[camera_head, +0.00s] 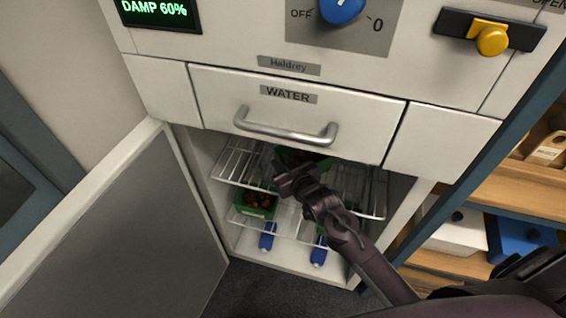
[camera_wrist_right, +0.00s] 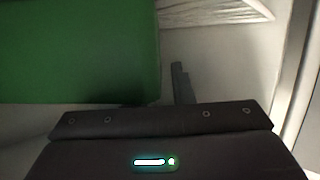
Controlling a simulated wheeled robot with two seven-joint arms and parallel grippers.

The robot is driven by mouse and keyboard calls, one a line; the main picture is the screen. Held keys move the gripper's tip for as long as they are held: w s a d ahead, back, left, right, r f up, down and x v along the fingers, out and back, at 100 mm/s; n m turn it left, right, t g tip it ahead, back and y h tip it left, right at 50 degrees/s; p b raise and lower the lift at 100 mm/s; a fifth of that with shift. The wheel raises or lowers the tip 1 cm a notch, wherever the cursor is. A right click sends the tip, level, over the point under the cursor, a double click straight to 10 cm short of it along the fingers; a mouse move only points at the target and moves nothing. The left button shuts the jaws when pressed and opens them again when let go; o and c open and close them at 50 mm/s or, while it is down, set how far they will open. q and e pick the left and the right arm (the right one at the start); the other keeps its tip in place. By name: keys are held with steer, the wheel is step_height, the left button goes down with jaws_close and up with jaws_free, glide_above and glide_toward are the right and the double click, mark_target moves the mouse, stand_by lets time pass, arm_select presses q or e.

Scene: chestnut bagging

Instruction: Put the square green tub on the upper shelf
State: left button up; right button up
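A green tub (camera_head: 292,156) with dark contents is at the height of the upper wire shelf (camera_head: 238,168) inside the open cabinet. It is partly hidden by the drawer front and my right gripper. My right gripper (camera_head: 288,180) reaches into the cabinet and is right at this tub. In the right wrist view, the tub's green side (camera_wrist_right: 80,50) fills the upper left. One dark finger (camera_wrist_right: 181,84) shows just right of it; the other finger is hidden, so I cannot tell if the tub is gripped. My left gripper is not in view.
Another green tub (camera_head: 254,206) with brown chestnuts sits on the lower wire shelf. The open door (camera_head: 130,235) is at the left. The WATER drawer (camera_head: 290,110) overhangs the opening. Wooden shelves (camera_head: 520,190) are at the right.

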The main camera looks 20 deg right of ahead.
steer(key=shift+o, duration=0.2)
steer(key=shift+r, duration=0.15)
steer(key=shift+s, duration=0.35)
steer(key=v, duration=1.1)
steer(key=shift+r, duration=0.15)
steer(key=shift+s, duration=0.15)
